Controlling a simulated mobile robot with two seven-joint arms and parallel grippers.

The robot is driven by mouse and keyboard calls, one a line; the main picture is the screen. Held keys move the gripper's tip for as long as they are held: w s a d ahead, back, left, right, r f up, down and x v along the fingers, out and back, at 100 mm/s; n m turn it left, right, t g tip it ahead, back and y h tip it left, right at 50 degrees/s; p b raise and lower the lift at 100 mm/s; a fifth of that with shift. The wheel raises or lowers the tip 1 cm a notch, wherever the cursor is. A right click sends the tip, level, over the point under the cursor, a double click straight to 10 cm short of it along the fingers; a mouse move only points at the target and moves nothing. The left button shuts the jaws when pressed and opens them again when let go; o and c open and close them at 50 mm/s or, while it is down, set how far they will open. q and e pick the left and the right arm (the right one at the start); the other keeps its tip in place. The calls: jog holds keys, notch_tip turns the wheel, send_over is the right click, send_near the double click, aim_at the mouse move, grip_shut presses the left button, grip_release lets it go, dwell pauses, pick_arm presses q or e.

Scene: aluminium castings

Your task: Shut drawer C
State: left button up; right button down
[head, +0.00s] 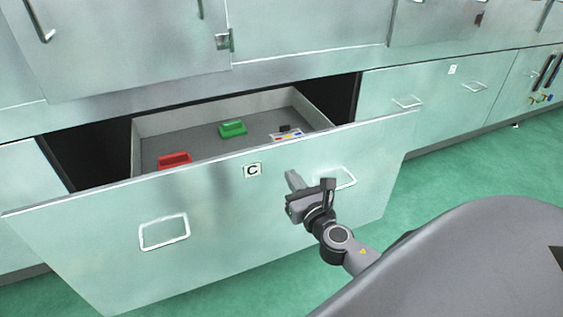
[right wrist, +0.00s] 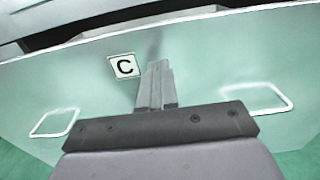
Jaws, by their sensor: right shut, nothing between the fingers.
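Drawer C (head: 225,215) stands pulled out of the cabinet, its pale green front marked with a "C" label (head: 252,170). The front carries two white loop handles, a left one (head: 164,232) and a right one (head: 340,178). My right gripper (head: 292,178) is shut and empty, at the drawer front between the label and the right handle. In the right wrist view the shut fingers (right wrist: 158,68) point at the front (right wrist: 200,60), just right of the label (right wrist: 124,66). I cannot tell whether they touch it. My left gripper is not in view.
Inside the drawer lie a red block (head: 174,160), a green block (head: 232,128) and a small multicoloured item (head: 287,135). Closed cabinet fronts (head: 440,95) stand to the right. Green floor (head: 460,170) is clear at the right.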

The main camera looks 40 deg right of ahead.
aim_at(277, 155)
jog(key=x, duration=0.6)
jog(key=shift+w+d, duration=0.1)
jog(key=shift+w, duration=0.15)
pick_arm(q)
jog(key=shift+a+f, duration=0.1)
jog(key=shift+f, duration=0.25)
pick_arm(e)
jog(key=shift+w, duration=0.25)
pick_arm(q)
jog(key=shift+b, duration=0.3)
pick_arm(e)
jog(key=shift+w+d, duration=0.1)
